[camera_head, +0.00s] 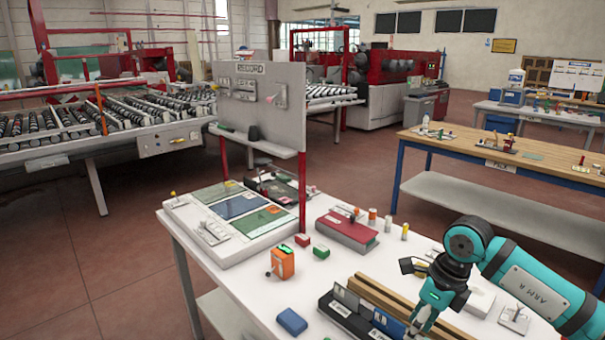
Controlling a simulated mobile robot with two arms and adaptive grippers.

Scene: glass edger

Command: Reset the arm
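My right arm (540,290), teal and marked "ARM R", comes in from the right edge over the white table. Its gripper (422,322) points down at the table's front, beside the wooden strips (410,302) and near the right end of a black holder with upright cards (362,318). The fingers are small and partly overlap the things behind them, so I cannot tell whether they are open or shut, or touching anything. My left arm and gripper are not in view.
The white table (240,285) also holds an orange box (282,263), a blue block (292,321), a red case (347,232) and a white panel tray (238,218) at left. A grey board (260,105) stands behind. A wooden-topped bench (450,150) stands back right.

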